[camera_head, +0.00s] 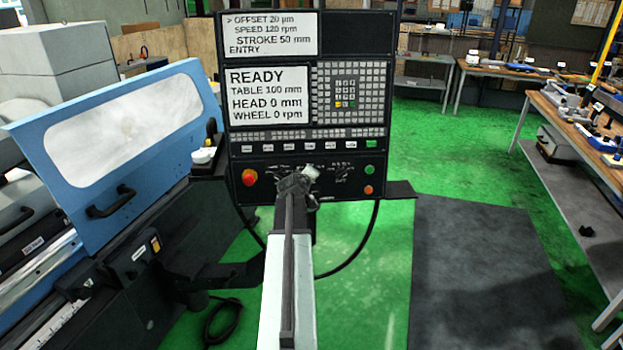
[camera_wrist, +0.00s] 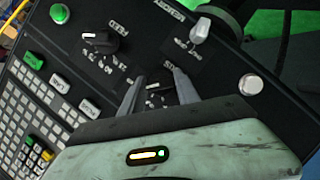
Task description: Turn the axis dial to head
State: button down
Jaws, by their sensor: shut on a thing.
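My gripper (camera_head: 302,180) reaches the lower knob row of the black control panel (camera_head: 236,156). In the wrist view, my gripper (camera_wrist: 155,74) has its two grey fingers closed around a small dark dial (camera_wrist: 157,84), taken as the axis dial. The fingers hide much of this dial and some of its white labels. Its pointer direction is too small and covered to read. In the head view the arm and gripper cover the dial.
A black FEED knob (camera_wrist: 101,43) and a pale switch (camera_wrist: 201,30) flank the held dial. A red emergency stop (camera_head: 249,177), a green button (camera_head: 370,170) and an orange button (camera_head: 368,190) sit nearby. The screen (camera_head: 268,95) reads READY, HEAD 0 mm.

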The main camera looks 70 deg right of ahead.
jog(key=shift+w, duration=0.1)
jog(key=c, duration=0.9)
grip_release()
jog(key=p+v, duration=0.3)
jog(key=v, duration=0.4)
jog(key=shift+a+r, duration=0.2)
jog(key=shift+a, duration=0.15)
